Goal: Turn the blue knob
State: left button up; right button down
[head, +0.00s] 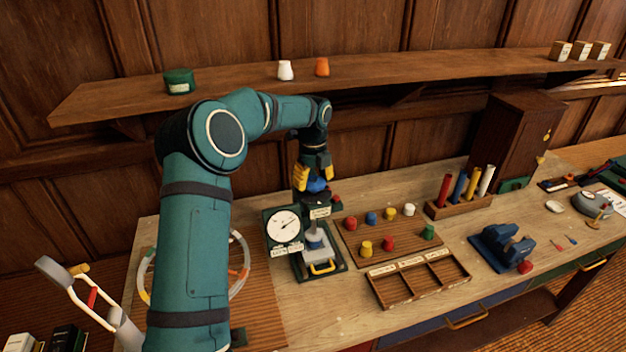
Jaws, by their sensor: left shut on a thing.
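The blue knob (316,186) sits at the top of a small dark green press-like device (319,262) on the workbench. My left gripper (314,180), with yellow fingers, comes down over the knob from above and is shut on it. The fingers partly hide the knob, so its turn angle cannot be read. A round white dial gauge (284,225) stands at the device's left side, its needle pointing up and to the right. My right gripper is not in view.
A board with several coloured pegs (388,244) stands close right of the device. An empty divided wooden tray (418,280) lies in front of it. A rack of coloured rods (459,207), a blue vise-like tool (506,245) and a dark cabinet (515,135) are farther right. A shelf (400,67) runs behind.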

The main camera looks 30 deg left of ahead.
aim_at(313, 180)
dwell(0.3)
pick_arm(q)
jog(key=o, duration=1.2)
jog(key=shift+r, duration=0.1)
notch_tip(313, 180, up, 12)
jog(key=shift+f, duration=0.1)
